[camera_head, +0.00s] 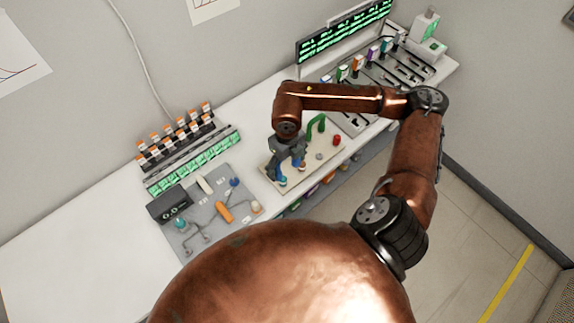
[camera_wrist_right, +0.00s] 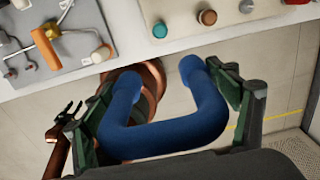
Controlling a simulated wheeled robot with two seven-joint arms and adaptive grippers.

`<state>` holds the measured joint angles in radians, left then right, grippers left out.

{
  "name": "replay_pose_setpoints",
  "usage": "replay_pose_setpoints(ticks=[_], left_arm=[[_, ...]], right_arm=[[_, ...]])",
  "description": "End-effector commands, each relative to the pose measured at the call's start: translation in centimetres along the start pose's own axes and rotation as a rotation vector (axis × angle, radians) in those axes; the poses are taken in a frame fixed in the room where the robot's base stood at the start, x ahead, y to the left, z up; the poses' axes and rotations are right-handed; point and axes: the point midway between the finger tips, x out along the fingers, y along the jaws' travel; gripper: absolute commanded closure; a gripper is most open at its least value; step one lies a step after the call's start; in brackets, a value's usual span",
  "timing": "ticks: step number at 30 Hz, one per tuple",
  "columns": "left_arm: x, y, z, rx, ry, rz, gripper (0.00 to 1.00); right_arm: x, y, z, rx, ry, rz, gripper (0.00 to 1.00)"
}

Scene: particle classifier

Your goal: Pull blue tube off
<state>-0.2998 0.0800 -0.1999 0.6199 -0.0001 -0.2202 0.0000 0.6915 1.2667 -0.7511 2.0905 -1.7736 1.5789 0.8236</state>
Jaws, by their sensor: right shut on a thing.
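The blue tube (camera_wrist_right: 165,138) is a thick U-shape in the right wrist view. My right gripper (camera_wrist_right: 170,110) is shut on it, with green-padded fingers at both sides. A small dark claw, which looks like my left gripper (camera_wrist_right: 67,112), hangs at the left of the wrist view.
A green tube (camera_head: 316,123) and a red knob (camera_head: 337,140) are on the same board. A grey panel (camera_head: 207,240) with an orange handle lies to the left. Racks of vials (camera_head: 175,138) stand behind. The table's left end is clear.

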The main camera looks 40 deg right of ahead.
Motion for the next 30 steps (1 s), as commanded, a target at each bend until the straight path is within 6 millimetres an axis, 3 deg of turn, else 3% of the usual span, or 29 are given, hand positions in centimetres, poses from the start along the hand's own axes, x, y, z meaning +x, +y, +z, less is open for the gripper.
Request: replay_pose_setpoints(ticks=[5,15,30], left_arm=[[-0.2,0.0,0.0,0.000,0.000,0.000,0.60],[-1.6,-0.1,-0.3,0.000,0.002,0.000,0.60],[-1.5,-0.1,-0.3,0.000,0.003,0.000,0.60]], right_arm=[[-0.3,0.0,0.0,0.000,-0.001,0.000,0.47],[-3.0,0.0,0.0,0.000,-0.002,0.000,0.47],[-3.0,0.0,0.0,0.000,0.000,0.000,0.47]])
